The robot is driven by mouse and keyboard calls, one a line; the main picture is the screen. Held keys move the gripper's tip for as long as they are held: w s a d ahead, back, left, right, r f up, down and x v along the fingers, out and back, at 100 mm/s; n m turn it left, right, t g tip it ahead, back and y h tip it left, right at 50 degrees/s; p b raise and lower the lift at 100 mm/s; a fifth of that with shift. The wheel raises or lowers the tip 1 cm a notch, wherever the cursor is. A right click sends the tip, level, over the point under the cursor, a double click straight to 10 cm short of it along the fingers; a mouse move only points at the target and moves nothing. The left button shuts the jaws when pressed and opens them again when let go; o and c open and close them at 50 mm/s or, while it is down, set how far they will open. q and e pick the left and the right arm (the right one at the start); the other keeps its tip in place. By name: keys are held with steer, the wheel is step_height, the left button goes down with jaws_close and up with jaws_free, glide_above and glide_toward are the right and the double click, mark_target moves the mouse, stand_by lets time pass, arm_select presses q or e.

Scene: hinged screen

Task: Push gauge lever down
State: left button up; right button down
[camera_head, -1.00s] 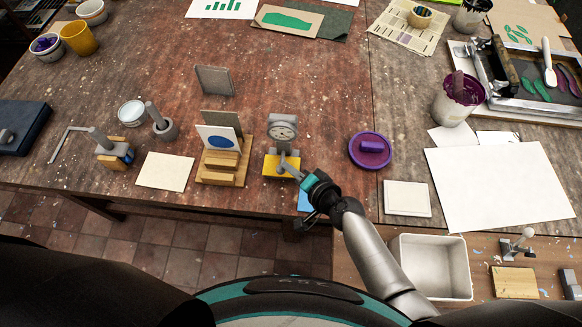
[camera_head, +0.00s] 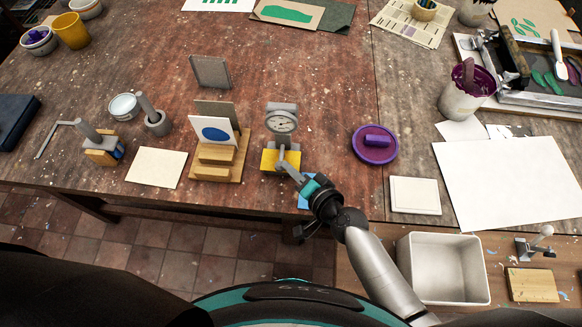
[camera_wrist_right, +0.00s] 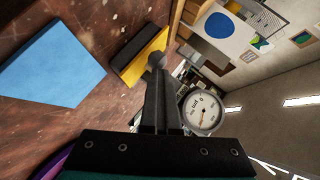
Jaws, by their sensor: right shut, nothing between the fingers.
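The gauge (camera_head: 282,121) has a round white dial on a grey stand with a yellow base (camera_head: 268,160). It stands near the table's front edge. In the right wrist view its dial (camera_wrist_right: 202,113) and yellow base (camera_wrist_right: 138,56) also show. My right gripper (camera_head: 284,158) is shut, with its fingertips at the front of the gauge, just below the dial. In the right wrist view the closed fingers (camera_wrist_right: 156,72) end by a small grey part beside the yellow base. I cannot clearly tell the lever from the fingertips, nor whether they touch. My left gripper is not in view.
A wooden stand (camera_head: 217,172) with a blue-dot card is left of the gauge. A blue sheet (camera_wrist_right: 52,67) lies near my right gripper. A white bin (camera_head: 443,268) is at lower right.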

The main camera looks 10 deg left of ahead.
steer(key=shift+s+f, duration=0.1)
steer(key=shift+s, duration=0.1)
steer(key=p+v, duration=0.1)
steer(key=v, duration=1.4)
steer(key=shift+w, duration=0.15)
steer(key=shift+d, duration=0.2)
